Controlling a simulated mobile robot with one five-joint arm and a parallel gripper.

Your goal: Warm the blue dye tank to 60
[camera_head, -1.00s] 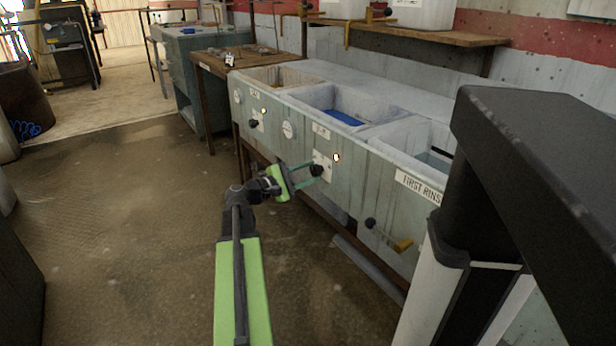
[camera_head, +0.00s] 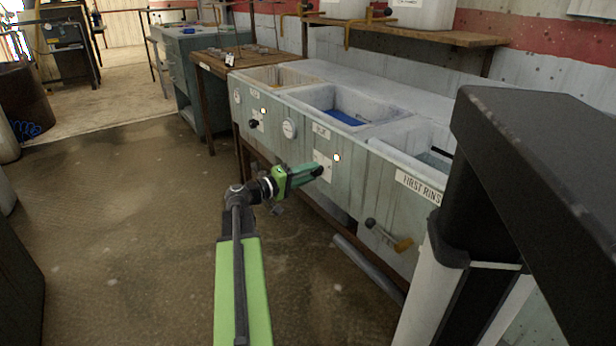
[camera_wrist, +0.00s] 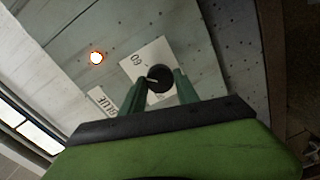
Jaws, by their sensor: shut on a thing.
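The blue dye tank (camera_head: 311,95) is the middle basin of the long grey bench, with blue liquid (camera_head: 345,118) inside. Its front carries a white plate (camera_head: 323,161) and a black knob (camera_wrist: 160,78). In the wrist view the plate (camera_wrist: 137,62) reads 60, and a label below (camera_wrist: 103,101) reads BLUE. A lit orange lamp (camera_head: 337,157) sits beside the plate; it also glows in the wrist view (camera_wrist: 96,58). My gripper (camera_head: 314,172) is shut on the knob, one finger on each side. The knob's white pointer mark shows; its exact setting is hard to read.
A round gauge (camera_head: 289,128) and another knob (camera_head: 254,124) sit to the left on the bench front. Floor (camera_head: 120,240) to the left is clear.

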